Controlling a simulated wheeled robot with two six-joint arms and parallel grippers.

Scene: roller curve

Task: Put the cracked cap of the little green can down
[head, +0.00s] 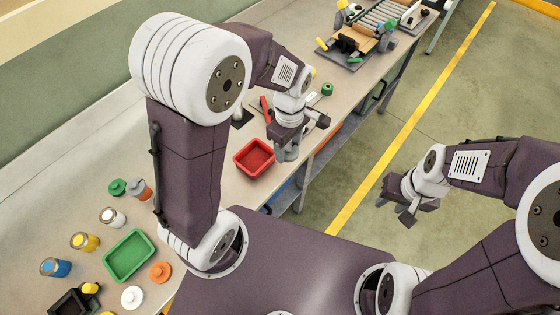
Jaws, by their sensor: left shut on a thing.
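My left gripper (289,151) points down beside the red tray (240,170), near the front edge of the bench. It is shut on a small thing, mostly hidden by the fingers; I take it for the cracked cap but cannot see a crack. A little green can (327,89) stands on the bench beyond the gripper, near the edge. My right gripper (396,207) hangs over the floor, away from the bench, with its fingers apart and nothing seen between them.
A red-handled tool (265,109) lies behind the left gripper. A green tray (129,256), a blue jar (55,267), a yellow jar (84,242), an orange lid (159,271) and a white lid (132,297) are at lower left. A roller conveyor (372,22) stands at the far end.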

